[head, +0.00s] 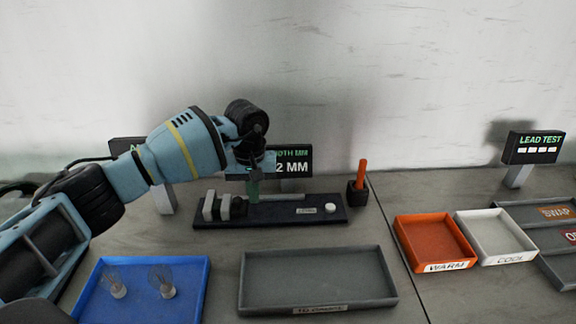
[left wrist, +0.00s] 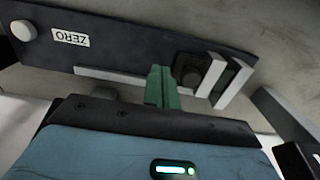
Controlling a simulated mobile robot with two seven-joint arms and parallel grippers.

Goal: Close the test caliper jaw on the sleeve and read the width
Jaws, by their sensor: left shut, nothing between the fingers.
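The test caliper has a dark base (head: 290,215) with a pale rail and two upright pale jaws (head: 217,207) at its left end. In the left wrist view the jaws (left wrist: 228,82) stand close together with a narrow gap; I cannot make out a sleeve between them. A dark block with a round knob (left wrist: 190,68) sits beside the inner jaw. My left gripper (head: 253,190) points down over the rail, just right of the block. Its green fingers (left wrist: 162,88) are together and empty. The width display (head: 294,163) behind is partly covered by my gripper; "2 MM" shows.
A white button (head: 330,208) is on the base's right, near a ZERO label (left wrist: 70,38). An orange stick in a black holder (head: 358,188) stands right. Orange WARM (head: 433,240) and white COOL (head: 495,235) trays lie right.

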